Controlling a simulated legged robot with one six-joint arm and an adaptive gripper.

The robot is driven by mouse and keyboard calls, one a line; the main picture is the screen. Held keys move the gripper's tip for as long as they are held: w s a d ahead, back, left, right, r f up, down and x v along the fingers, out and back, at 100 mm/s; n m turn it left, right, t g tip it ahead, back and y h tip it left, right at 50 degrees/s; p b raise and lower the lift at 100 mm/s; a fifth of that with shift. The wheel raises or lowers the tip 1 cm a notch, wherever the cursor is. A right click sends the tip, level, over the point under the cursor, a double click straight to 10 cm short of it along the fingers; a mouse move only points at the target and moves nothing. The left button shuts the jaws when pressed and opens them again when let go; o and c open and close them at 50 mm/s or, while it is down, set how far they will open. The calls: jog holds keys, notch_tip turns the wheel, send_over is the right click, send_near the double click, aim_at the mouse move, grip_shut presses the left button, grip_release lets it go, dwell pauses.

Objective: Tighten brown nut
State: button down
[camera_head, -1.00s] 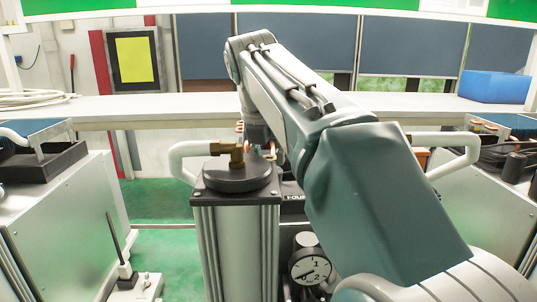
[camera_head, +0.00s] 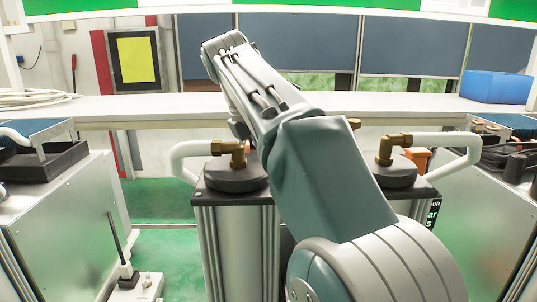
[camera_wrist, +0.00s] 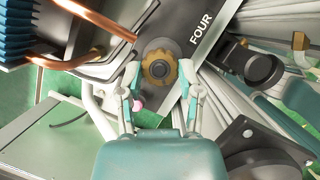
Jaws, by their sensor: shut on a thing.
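The brown nut (camera_wrist: 157,67) is a notched ring around a grey round centre, on a dark plate (camera_wrist: 205,35) marked "FOUR" in the wrist view. My gripper (camera_wrist: 158,70) has one finger on each side of the nut and is shut on it. A small pink spot shows beside the left finger. In the head view my arm covers the nut, and my gripper is hidden behind it.
Two columns with dark caps and brass elbows (camera_head: 237,150) (camera_head: 385,150) stand close on either side of my arm. White pipes run from the elbows. Copper pipes (camera_wrist: 95,20) lie close to the nut. A white shelf (camera_head: 150,108) crosses behind.

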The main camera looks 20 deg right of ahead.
jog(key=shift+w+f+m+g, duration=0.1)
jog(key=shift+m+g, duration=0.35)
jog(key=shift+m, duration=0.7)
jog(key=shift+w+f+m+g, duration=0.1)
jog(key=shift+m+g, duration=0.35)
jog(key=shift+m, duration=0.7)
jog(key=shift+c, duration=1.3)
grip_release()
jog(key=shift+r, duration=0.1)
